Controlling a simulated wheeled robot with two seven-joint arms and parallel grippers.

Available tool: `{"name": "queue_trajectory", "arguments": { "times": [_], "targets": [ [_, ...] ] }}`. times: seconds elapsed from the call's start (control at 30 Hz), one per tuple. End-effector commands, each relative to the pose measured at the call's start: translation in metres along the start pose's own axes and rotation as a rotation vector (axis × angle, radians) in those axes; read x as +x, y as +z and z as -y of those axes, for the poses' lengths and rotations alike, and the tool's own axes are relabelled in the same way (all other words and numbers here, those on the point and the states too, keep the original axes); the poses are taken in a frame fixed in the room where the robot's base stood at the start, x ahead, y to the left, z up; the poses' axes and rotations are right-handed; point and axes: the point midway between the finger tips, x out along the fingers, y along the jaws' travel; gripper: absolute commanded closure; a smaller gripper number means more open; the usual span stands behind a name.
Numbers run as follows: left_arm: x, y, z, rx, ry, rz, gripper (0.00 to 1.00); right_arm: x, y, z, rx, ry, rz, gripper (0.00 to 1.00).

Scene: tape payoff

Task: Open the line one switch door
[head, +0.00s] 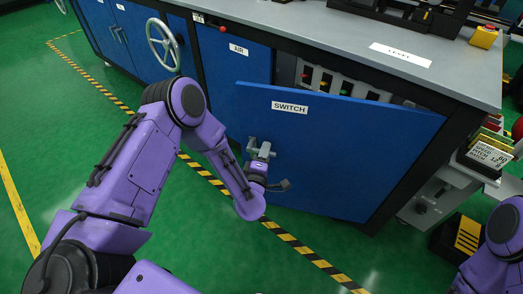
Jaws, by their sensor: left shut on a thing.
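The blue switch door (335,155), labelled SWITCH, stands partly open on the front of the cabinet. Its left side is swung out and a gap shows above its top edge. A grey handle (262,147) sits low on the left part of the door. My left gripper (257,165) is at this handle and shut on it; the fingertips are small and partly hidden. My right arm shows only at the lower right edge, and its gripper is out of the frame.
Inside the opening are pale switches with small coloured parts (325,80). A blue AIR panel (238,58) and a handwheel (162,44) are to the left. A card holder (488,155) stands at the right. Green floor with a striped line lies in front.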

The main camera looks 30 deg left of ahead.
Motion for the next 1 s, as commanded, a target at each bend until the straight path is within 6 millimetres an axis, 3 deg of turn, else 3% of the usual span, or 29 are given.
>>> {"name": "queue_trajectory", "arguments": {
  "times": [0.07, 0.1, 0.13, 0.47, 0.57, 0.8, 1.0],
  "targets": [
    [-0.001, 0.002, -0.001, -0.002, 0.000, 0.009, 1.00, 0.000, 0.000, 0.000, 0.000, 0.000, 0.000, 0.57],
    [-0.001, 0.002, -0.001, -0.002, 0.000, 0.009, 0.69, 0.000, 0.000, 0.000, 0.000, 0.000, 0.000, 0.57],
    [-0.001, 0.002, 0.000, -0.002, 0.000, 0.008, 0.59, 0.000, 0.000, 0.000, 0.000, 0.000, 0.000, 0.57],
    [-0.004, 0.001, 0.000, -0.001, -0.001, 0.007, 0.57, 0.000, 0.000, 0.000, 0.000, 0.000, 0.000, 0.57],
    [-0.019, 0.002, 0.000, 0.000, -0.003, 0.009, 0.57, -0.002, -0.001, 0.000, 0.000, 0.000, 0.000, 0.57],
    [-0.076, 0.003, 0.000, 0.001, -0.003, 0.015, 0.57, -0.003, -0.002, 0.000, 0.000, 0.000, 0.000, 0.57],
    [-0.103, 0.001, 0.000, 0.000, -0.001, 0.011, 0.57, -0.003, -0.002, 0.000, 0.000, 0.000, 0.000, 0.57]
  ]
}}
